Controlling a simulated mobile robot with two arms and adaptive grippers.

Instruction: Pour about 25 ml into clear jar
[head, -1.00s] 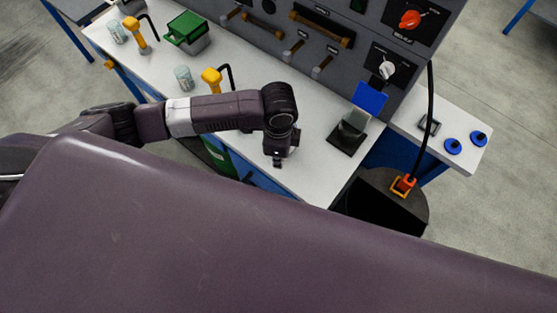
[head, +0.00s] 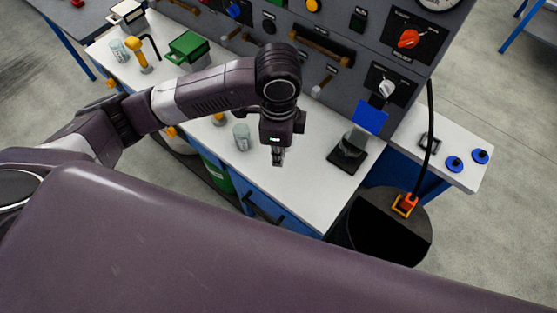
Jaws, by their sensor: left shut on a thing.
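A clear jar (head: 242,137) stands on the white bench just left of my left gripper (head: 278,158). A second clear jar (head: 118,49) stands at the far left end; I cannot tell which is the task's jar. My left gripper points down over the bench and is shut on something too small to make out. A yellow dispenser (head: 138,55) with a black spout stands beside the far-left jar. Another yellow piece (head: 219,119) shows partly behind my left arm. No liquid can be made out. My right gripper is not in view.
A green open box (head: 188,47) stands behind my left arm. A grey control panel (head: 290,45) lines the back. The bench front (head: 305,190) is clear.

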